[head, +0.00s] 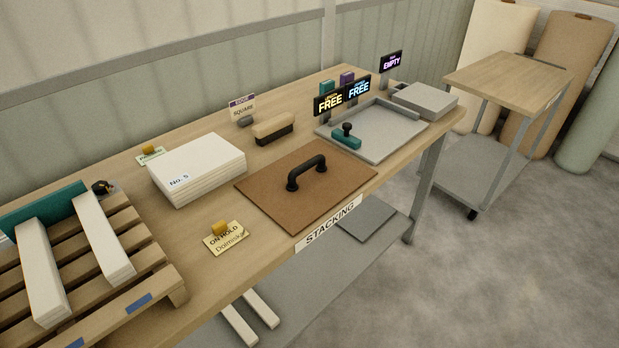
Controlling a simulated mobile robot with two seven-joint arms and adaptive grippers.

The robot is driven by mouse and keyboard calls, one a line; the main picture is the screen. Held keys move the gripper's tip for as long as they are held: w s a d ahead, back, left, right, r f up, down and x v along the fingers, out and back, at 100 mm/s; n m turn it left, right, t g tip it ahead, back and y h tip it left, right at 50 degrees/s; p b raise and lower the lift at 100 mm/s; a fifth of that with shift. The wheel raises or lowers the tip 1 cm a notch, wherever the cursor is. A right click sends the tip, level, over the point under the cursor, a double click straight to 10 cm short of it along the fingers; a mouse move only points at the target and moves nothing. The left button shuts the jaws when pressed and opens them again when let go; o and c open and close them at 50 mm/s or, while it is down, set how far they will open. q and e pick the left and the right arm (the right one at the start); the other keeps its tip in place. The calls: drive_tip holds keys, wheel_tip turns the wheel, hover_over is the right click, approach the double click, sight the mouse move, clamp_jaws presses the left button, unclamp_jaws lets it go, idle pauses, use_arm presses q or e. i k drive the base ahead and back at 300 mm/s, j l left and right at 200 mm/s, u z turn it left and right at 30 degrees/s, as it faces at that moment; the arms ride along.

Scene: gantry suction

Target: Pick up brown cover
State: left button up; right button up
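The brown cover (333,184) is a flat square brown board lying on the wooden bench top, near its front edge above the "STACKING" label. A black arched handle (306,172) stands upright at its middle. Nothing lies on the cover besides its handle. Neither of my grippers shows in the head view.
Left of the cover are a white stack marked "No. 5" (197,168), a yellow "ON HOLD" card (226,238) and a wooden pallet (150,255). Behind it is a brush (273,131). To its right is a grey tray (395,143) with a teal tool (346,137).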

sight(297, 188)
drive_tip(key=i+l, duration=0.15)
drive_tip(key=l, duration=0.2)
drive_tip(key=i+l, duration=0.15)
drive_tip(key=l, duration=0.15)
drive_tip(key=i+l, duration=0.15)
drive_tip(key=l, duration=0.2)
drive_tip(key=i+l, duration=0.15)
drive_tip(key=l, duration=0.2)
